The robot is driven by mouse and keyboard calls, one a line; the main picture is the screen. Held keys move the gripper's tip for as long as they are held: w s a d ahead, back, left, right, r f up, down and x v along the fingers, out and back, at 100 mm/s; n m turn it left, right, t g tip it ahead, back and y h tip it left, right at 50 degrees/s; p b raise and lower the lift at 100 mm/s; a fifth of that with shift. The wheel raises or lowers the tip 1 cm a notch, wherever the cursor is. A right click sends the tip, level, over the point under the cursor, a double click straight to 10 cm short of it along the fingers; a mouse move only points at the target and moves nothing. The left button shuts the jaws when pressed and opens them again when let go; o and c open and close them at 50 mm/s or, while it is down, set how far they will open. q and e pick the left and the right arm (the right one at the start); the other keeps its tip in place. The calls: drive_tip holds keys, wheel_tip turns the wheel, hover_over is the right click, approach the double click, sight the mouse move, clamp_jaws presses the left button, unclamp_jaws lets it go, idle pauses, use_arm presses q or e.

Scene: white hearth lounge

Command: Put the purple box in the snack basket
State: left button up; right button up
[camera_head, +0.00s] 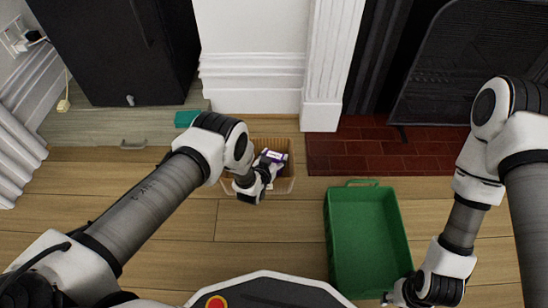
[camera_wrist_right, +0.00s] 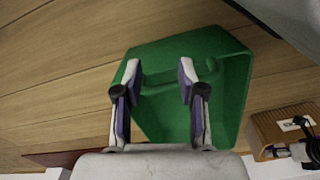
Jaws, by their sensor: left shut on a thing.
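A purple and white box (camera_head: 272,157) shows at the brown basket (camera_head: 288,181) in the head view, partly hidden by my left gripper. My left gripper (camera_head: 266,169) is over the basket and shut on the purple box. I cannot tell whether the box touches the basket's floor. The basket also shows at the right of the right wrist view (camera_wrist_right: 262,130), with a pale item in it. My right gripper (camera_wrist_right: 159,75) is open and empty, above the green crate; it is at the crate's near right corner in the head view (camera_head: 398,294).
The green crate (camera_head: 368,240) stands on the wooden floor, right of the basket, and looks empty. A teal item (camera_head: 187,118) lies on a low ledge at the back left. The brick hearth (camera_head: 370,157) lies behind the crate. Floor between basket and crate is clear.

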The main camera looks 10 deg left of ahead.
use_arm(q)
drive_tip(key=o, duration=1.1)
drive_tip(key=shift+f, duration=0.15)
drive_tip(key=shift+o, duration=0.2)
drive_tip(key=shift+r, duration=0.2)
drive_tip(key=shift+s+a+r+p, duration=0.1)
drive_tip(key=shift+s+r+p, duration=0.2)
drive_tip(key=shift+p, duration=0.25)
drive_tip(key=s+a+r+g+p, duration=0.2)
drive_tip(key=s+a+r+g, duration=0.2)
drive_tip(key=s, duration=0.9)
drive_tip(key=s+a+r+n+g+y+p, duration=0.1)
drive_tip(key=s+a+r+g, duration=0.3)
drive_tip(key=s, duration=1)
drive_tip(key=s+a+r+n+g+y+p, duration=0.1)
drive_tip(key=s+a+r+g, duration=0.3)
drive_tip(key=s, duration=0.9)
drive_tip(key=shift+s+r+g+p, duration=0.25)
drive_tip(key=shift+g+p, duration=0.45)
drive_tip(key=shift+p, duration=0.15)
